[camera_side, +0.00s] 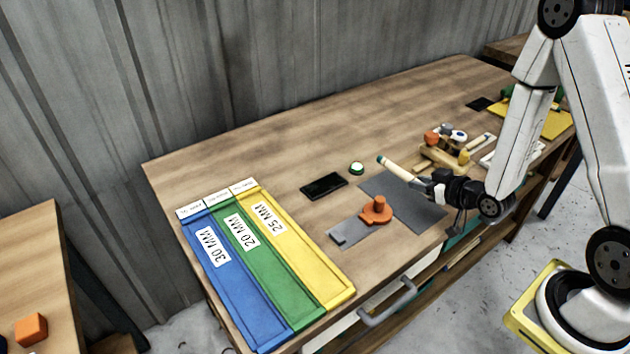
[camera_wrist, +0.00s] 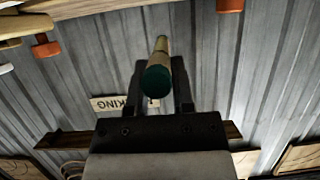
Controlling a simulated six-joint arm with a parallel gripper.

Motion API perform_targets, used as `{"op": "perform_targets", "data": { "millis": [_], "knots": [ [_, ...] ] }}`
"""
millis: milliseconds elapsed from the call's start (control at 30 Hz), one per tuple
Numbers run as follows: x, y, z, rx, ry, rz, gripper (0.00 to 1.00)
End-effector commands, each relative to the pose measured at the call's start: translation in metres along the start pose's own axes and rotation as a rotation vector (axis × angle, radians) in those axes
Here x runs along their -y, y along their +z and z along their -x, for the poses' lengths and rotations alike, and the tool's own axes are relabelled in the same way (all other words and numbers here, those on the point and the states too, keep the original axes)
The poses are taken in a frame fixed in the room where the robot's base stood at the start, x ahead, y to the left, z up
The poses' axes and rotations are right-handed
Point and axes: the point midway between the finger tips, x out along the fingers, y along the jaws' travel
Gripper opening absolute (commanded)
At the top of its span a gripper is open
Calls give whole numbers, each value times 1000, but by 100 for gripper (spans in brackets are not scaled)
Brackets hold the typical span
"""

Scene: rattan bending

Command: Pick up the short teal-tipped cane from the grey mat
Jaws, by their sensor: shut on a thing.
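The short pale cane (camera_side: 398,168) is in my gripper (camera_side: 428,184), tilted above the grey mat (camera_side: 412,208) in the side view. Its far end has a teal tip and points up and left. In the wrist view the cane (camera_wrist: 161,47) lies between the two dark fingers of my gripper (camera_wrist: 159,66), with a teal end facing the camera. My gripper is shut on the cane. The stretch of cane between the fingers is partly hidden in the side view.
An orange clamp (camera_side: 376,211) on a grey plate stands left of the mat. A dark phone-like slab (camera_side: 323,186) and a green-topped button (camera_side: 356,168) lie behind it. Blue, green and yellow trays (camera_side: 330,290) fill the left. Wooden blocks and tools (camera_side: 446,158) crowd the right.

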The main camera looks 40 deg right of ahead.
Motion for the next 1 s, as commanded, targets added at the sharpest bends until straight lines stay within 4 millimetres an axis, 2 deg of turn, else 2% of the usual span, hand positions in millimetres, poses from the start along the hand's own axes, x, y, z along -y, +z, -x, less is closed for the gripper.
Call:
{"op": "perform_targets", "data": {
  "millis": [300, 1000],
  "knots": [
    [0, -17, 7, 0, 0, 0, 0],
    [0, -18, 8, 0, 0, 0, 0]
  ]
}}
